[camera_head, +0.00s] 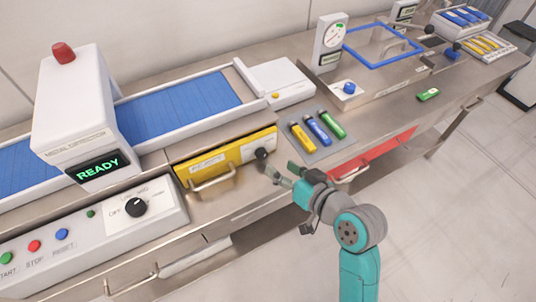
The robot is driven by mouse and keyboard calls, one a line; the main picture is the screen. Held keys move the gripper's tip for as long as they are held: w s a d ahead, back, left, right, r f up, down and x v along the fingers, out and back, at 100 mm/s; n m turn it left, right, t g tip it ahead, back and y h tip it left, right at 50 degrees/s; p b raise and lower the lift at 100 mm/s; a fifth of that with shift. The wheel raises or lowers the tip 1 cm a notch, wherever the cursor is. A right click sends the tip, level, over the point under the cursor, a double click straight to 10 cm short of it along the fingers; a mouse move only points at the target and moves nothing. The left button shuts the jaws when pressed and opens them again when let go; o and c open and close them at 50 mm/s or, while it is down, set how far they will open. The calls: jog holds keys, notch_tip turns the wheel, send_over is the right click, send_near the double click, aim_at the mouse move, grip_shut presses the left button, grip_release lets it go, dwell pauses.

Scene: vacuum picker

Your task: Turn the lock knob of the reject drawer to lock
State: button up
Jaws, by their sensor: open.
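The reject drawer has a yellow front (232,160) with a pale label and a metal handle (212,183). It is set in the counter below the blue conveyor and looks closed. A dark lock knob (262,154) sits at the right end of the yellow front. My gripper (277,169) reaches in from the lower right with its fingers spread, just right of and below the knob. It appears apart from the knob and holds nothing I can see. The knob's pointer direction is too small to tell.
A metal detector (75,125) showing READY stands at left, above a button panel with a black dial (135,207). A grey mat (342,146) with yellow, blue and green sticks lies right of the knob. A red drawer front (373,152) is further right.

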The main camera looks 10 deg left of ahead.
aim_at(264, 156)
jog(key=x, duration=0.7)
jog(key=shift+w+a+f, duration=0.1)
jog(key=shift+w+a, duration=0.15)
jog(key=shift+w, duration=0.05)
grip_shut()
